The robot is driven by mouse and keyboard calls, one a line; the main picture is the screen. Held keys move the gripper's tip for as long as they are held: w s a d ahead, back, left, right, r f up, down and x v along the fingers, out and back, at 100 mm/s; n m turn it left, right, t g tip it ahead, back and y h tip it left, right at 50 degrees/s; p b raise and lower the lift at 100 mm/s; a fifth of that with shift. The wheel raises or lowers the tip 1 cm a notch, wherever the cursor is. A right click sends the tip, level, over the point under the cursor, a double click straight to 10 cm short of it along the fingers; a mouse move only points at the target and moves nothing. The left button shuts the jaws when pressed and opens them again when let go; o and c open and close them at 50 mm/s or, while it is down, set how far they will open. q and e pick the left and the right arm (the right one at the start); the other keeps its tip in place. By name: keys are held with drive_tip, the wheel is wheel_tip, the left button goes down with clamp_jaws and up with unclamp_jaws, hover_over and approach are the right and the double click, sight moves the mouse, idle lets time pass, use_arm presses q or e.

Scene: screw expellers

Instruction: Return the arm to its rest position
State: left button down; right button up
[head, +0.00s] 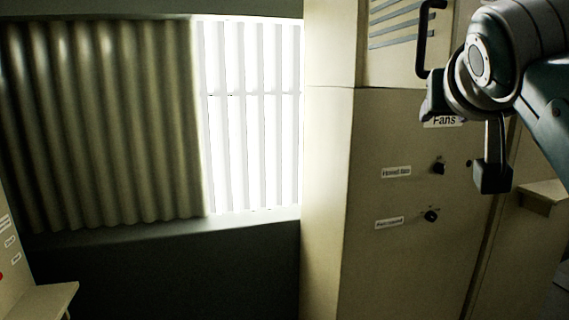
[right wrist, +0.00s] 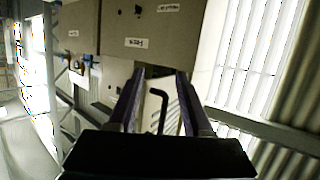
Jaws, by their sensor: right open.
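My right arm comes in from the right in the head view, and its gripper (head: 432,108) is in front of the beige cabinet (head: 400,130), near the "Fans" label. In the right wrist view my right gripper (right wrist: 161,75) has its two dark fingers apart. A black handle (right wrist: 157,108) shows in the gap between them, and no grip on it shows. In the head view this black handle (head: 426,40) is on the upper cabinet door, above and left of my gripper. My left gripper is in neither view.
Two dark knobs (head: 431,216) and (head: 438,167) are on the cabinet below my gripper. A small ledge (head: 543,196) juts out at right. A bright barred window (head: 250,115) and a corrugated shutter (head: 100,120) lie left. A shelf (head: 45,298) stands at lower left.

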drive_tip(key=s+f+n+g+y+p, duration=0.2)
drive_tip(key=s+f+g+p, duration=0.1)
drive_tip(key=s+f, duration=0.6)
use_arm(q)
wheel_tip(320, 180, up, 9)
drive_tip(key=p, duration=0.4)
drive_tip(key=shift+p, duration=0.3)
use_arm(e)
drive_tip(key=s+a+f+n+g+y, duration=0.1)
drive_tip(key=s+f+g, duration=0.2)
drive_tip(key=s, duration=1)
drive_tip(key=s+a+f+n+g+y, duration=0.2)
drive_tip(key=s+f+g, duration=0.1)
drive_tip(key=s, duration=0.9)
drive_tip(key=shift+s+a+f+n+g, duration=0.3)
drive_tip(key=shift+s+f+g, duration=0.05)
drive_tip(key=shift+g, duration=0.15)
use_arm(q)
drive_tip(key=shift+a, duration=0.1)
